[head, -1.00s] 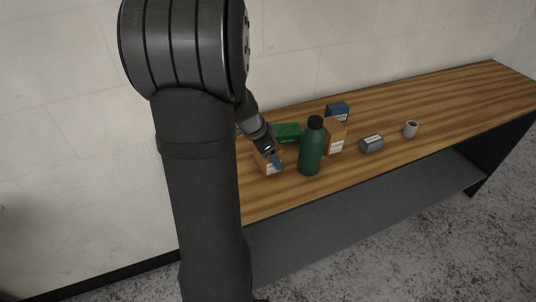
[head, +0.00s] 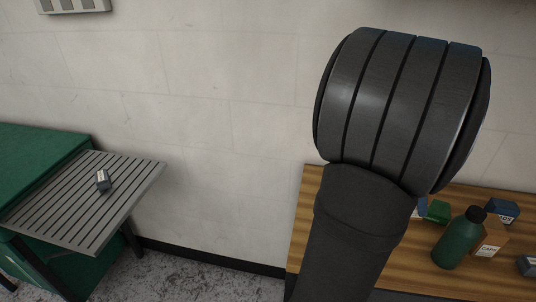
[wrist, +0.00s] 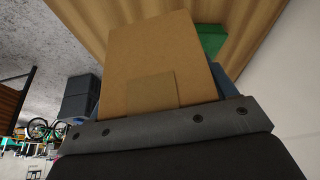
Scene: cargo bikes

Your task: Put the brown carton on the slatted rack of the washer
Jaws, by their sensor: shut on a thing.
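A brown carton (wrist: 160,60) fills the middle of the wrist view, with a paler square patch on its near face. My gripper (wrist: 163,88) is shut on it, with bits of blue fingers showing at both sides. In the head view my arm hides the gripper and this carton. The slatted rack (head: 127,185) of the green washer (head: 40,150) is at the left of the head view. A small dark grey block (head: 103,181) sits on its slats. A second brown carton, marked CAPS (head: 491,243), stands on the wooden bench.
The bench (head: 408,262) at the right also holds a green bottle (head: 458,240), a green box (head: 438,211), a blue box (head: 502,210) and a grey block (head: 528,265). Floor lies between bench and washer. Most of the rack is bare.

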